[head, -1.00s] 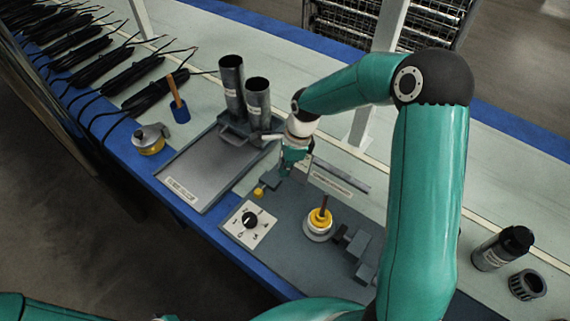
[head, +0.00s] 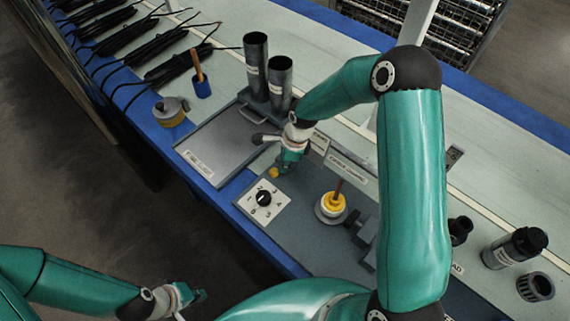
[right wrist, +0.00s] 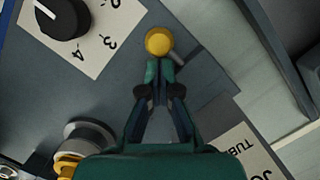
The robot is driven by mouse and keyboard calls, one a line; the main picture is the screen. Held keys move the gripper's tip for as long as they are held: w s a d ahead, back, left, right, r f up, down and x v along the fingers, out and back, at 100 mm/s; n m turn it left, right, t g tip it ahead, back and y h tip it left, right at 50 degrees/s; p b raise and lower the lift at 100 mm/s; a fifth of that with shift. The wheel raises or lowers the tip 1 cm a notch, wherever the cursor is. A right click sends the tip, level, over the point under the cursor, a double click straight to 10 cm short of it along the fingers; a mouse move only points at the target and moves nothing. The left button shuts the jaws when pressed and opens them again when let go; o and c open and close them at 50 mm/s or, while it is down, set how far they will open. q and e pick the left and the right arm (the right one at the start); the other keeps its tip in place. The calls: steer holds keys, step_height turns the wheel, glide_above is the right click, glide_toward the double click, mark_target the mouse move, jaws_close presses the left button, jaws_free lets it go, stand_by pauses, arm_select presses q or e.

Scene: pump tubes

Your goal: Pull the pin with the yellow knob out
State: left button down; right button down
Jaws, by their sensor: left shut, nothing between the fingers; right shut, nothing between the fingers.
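The yellow knob (head: 273,172) is small and round and sits on the grey fixture plate, just behind the dial card. In the right wrist view the yellow knob (right wrist: 159,41) lies just beyond my fingertips, with a short grey bar beside it. My right gripper (head: 282,168) points down beside the knob. In the right wrist view its fingertips (right wrist: 159,70) are close together with nothing between them. I cannot tell whether they touch the knob. The pin's shaft is hidden. My left gripper (head: 198,297) is shut and empty, low in front of the bench.
A black dial (head: 264,198) on a white card is close to the knob. A white-and-yellow round part with a brown rod (head: 333,205) stands to the right. A grey tray (head: 222,145) and two dark tubes (head: 268,72) are left and behind.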

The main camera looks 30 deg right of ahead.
steer(key=shift+s+a+f+b, duration=0.1)
steer(key=shift+a+f+b, duration=0.2)
steer(key=shift+a+b, duration=0.7)
steer(key=shift+s+r, duration=0.1)
steer(key=shift+a, duration=0.1)
steer(key=shift+s, duration=0.1)
